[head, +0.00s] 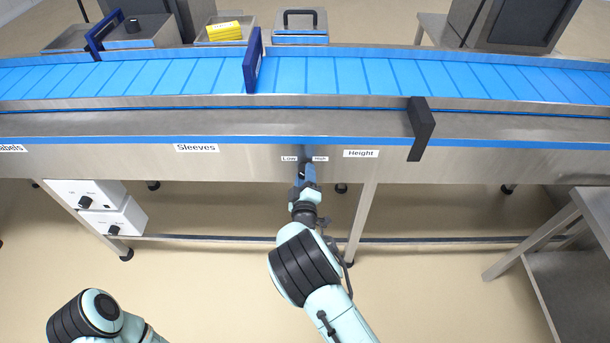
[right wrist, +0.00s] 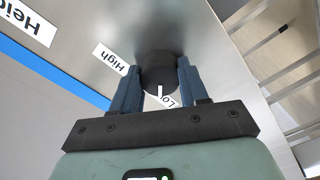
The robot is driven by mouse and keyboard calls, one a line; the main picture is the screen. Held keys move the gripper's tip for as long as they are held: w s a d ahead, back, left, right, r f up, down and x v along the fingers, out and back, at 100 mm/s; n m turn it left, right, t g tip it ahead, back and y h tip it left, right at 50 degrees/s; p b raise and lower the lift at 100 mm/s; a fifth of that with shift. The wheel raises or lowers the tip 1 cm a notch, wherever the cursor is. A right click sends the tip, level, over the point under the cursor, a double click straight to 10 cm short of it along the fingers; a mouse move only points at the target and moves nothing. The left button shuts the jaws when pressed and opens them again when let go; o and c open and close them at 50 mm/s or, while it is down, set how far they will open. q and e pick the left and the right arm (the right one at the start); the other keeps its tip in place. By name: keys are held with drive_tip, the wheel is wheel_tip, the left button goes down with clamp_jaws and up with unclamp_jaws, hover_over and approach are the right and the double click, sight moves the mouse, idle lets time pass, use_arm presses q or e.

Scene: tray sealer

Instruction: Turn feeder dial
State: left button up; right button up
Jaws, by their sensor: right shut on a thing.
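A round black dial (right wrist: 157,70) sits on the steel front panel of the conveyor, between a "Low" label (right wrist: 166,99) and a "High" label (right wrist: 108,58). A white mark on it points towards the "Low" label in the right wrist view. My right gripper (right wrist: 157,80) is shut on the dial, with one blue finger on each side. In the head view my right gripper (head: 305,173) reaches the panel just under the "Low" and "High" labels and mostly hides the dial. My left gripper is out of view; only part of that arm shows at bottom left.
A "Height" label (head: 361,153) is right of the dial and a "Sleeves" label (head: 196,147) left. White boxes (head: 116,216) with black knobs hang below the conveyor at left. A blue belt (head: 370,76) runs above. A steel table (head: 597,225) stands at right.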

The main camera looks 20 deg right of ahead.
drive_tip(key=shift+f, duration=0.1)
idle(0.4)
drive_tip(key=o, duration=1.1)
drive_tip(key=shift+c, duration=0.2)
drive_tip(key=shift+s, duration=0.1)
drive_tip(key=v, duration=1.3)
drive_tip(key=shift+s, duration=0.15)
drive_tip(key=s+d+f+m+g+y+p, duration=0.1)
drive_tip(key=s+d+f+m+g+p, duration=0.2)
drive_tip(key=s+f+g, duration=0.45)
drive_tip(key=s+d+f+m+g+y+p, duration=0.1)
drive_tip(key=s+d+f+m+g+p, duration=0.3)
drive_tip(key=f, duration=0.7)
drive_tip(key=s+a+m+g+y+p, duration=0.1)
drive_tip(key=s+a+m+g+y, duration=0.1)
drive_tip(key=s, duration=0.7)
drive_tip(key=s+a+m+g+y+p, duration=0.1)
drive_tip(key=s+a+m+g+y, duration=0.2)
drive_tip(key=s, duration=0.7)
drive_tip(key=shift+a+g+y, duration=0.9)
drive_tip(key=shift+a+g, duration=0.05)
drive_tip(key=shift+a, duration=0.1)
